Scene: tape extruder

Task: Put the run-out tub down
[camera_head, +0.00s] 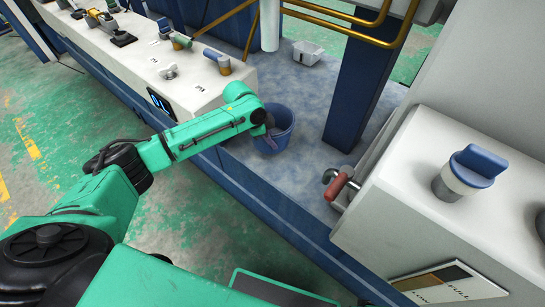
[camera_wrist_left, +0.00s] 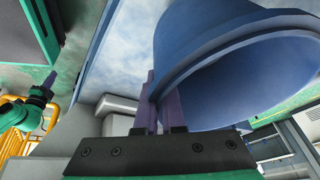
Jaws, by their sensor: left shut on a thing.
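The run-out tub is a blue round bucket (camera_head: 284,122) over the grey-blue mottled platform (camera_head: 300,185), near the middle of the head view. It looks upright there; I cannot tell whether its base touches the platform. My left gripper (camera_head: 270,138) is at its near left side, partly hidden by my wrist. In the left wrist view, the purple fingers (camera_wrist_left: 158,105) are shut on the wall of the tub (camera_wrist_left: 215,45) at its rim. What looks like my right gripper (camera_wrist_left: 50,86) shows small at the left of that view; its jaws are unclear.
A white bench (camera_head: 195,85) with several fittings stands to the left. A dark blue post (camera_head: 362,85) rises behind right of the tub. A small white container (camera_head: 307,53) sits further back. A red-handled valve (camera_head: 337,186) and white housing (camera_head: 440,195) stand right.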

